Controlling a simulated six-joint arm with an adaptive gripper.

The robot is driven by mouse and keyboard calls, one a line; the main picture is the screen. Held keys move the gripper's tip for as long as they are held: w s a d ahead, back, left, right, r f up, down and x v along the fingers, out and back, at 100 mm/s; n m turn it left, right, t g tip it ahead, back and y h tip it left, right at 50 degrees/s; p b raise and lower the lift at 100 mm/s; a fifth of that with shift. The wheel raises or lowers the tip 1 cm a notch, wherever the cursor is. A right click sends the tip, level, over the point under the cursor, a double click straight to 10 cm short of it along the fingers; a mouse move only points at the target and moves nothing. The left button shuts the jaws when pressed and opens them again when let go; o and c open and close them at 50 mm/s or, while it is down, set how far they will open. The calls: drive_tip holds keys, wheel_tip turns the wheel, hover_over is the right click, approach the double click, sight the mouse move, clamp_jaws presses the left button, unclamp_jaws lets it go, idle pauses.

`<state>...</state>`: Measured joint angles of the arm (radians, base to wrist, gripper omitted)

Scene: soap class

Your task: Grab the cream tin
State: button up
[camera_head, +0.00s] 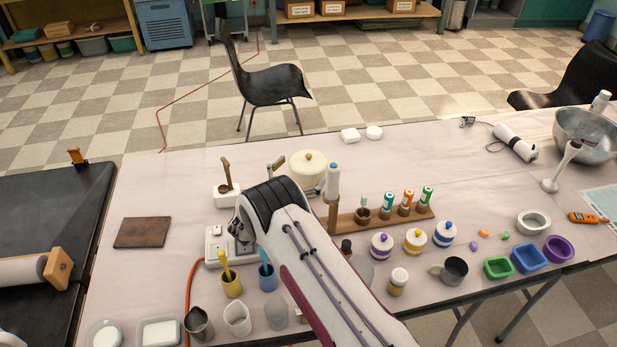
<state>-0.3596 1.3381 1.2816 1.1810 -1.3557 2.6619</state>
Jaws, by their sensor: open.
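A round cream-coloured lidded container (308,168) with a small knob on top stands near the middle of the table; it is the thing that best matches the cream tin. My arm's black joint and a white bottle hide part of its front. My gripper (241,238) shows only as a dark shape left of my arm, over a white box with sockets. It is apart from the cream container, to its lower left in the picture. The jaws are open, and nothing shows between them; my arm partly hides them.
Striped jars (415,240), cups (232,284) and coloured moulds (528,257) crowd the front. The table behind the container is mostly clear.

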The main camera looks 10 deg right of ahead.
drive_tip(key=shift+w+d+f, duration=0.6)
drive_tip(key=shift+w+d, duration=0.1)
drive_tip(key=shift+d, duration=0.05)
drive_tip(key=shift+w+d, duration=0.3)
drive_tip(key=shift+w, duration=0.05)
drive_tip(key=shift+r, duration=0.1)
drive_tip(key=c, duration=2.2)
